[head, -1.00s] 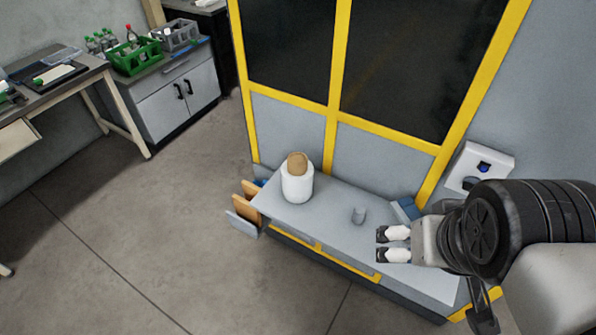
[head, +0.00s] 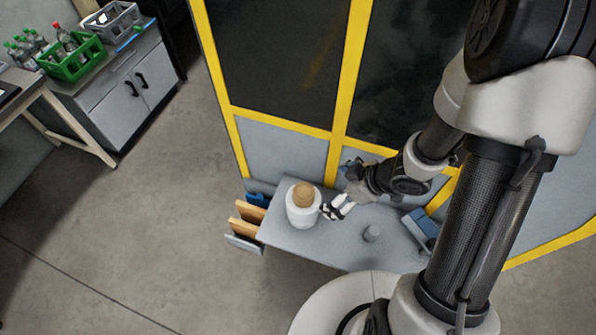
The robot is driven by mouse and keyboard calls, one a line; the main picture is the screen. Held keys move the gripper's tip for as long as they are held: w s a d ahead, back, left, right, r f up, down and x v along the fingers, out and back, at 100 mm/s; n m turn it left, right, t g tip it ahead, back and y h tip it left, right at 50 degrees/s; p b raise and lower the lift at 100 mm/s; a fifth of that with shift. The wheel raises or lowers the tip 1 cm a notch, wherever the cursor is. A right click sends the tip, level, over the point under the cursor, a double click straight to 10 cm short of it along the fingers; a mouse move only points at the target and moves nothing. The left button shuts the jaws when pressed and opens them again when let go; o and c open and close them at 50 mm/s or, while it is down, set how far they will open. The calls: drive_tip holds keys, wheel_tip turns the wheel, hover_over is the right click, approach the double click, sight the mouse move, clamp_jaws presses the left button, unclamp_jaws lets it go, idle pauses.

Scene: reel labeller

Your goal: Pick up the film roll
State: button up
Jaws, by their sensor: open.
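The film roll (head: 302,210) is a white cylinder with a brown core showing at its top. It stands upright near the left end of the grey shelf in front of the yellow-framed machine. My gripper (head: 327,212) is open, with its white-and-dark fingers pointing left at the roll's right side. The fingertips are very close to the roll; I cannot tell whether they touch it or reach around it. My arm comes in from the right.
A blue-grey block (head: 420,226) lies farther right. Orange and grey panels (head: 247,222) stick out at the shelf's left end. A green bottle crate (head: 74,60) sits on a far cabinet.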

sight(314, 199)
drive_tip(key=b+x, duration=0.2)
drive_tip(key=x, duration=0.1)
drive_tip(key=b+x, duration=0.1)
drive_tip(key=x, duration=0.3)
drive_tip(key=b+x, duration=0.2)
drive_tip(key=x, duration=0.2)
drive_tip(key=shift+s+a+b, duration=0.15)
drive_tip(key=shift+s+b, duration=0.2)
drive_tip(key=shift+w+a+f, duration=0.3)
drive_tip(key=shift+a+f, duration=0.05)
drive_tip(key=shift+f, duration=0.25)
drive_tip(key=b+x, duration=0.2)
drive_tip(key=x, duration=0.1)
drive_tip(key=b+x, duration=0.1)
drive_tip(key=shift+s+f, duration=0.2)
drive_tip(key=shift+f, duration=0.1)
drive_tip(key=shift+w+a+f, duration=0.15)
drive_tip(key=shift+a+f, duration=0.1)
drive_tip(key=shift+r, duration=0.1)
drive_tip(key=shift+c, duration=0.4)
drive_tip(key=c, duration=1.4)
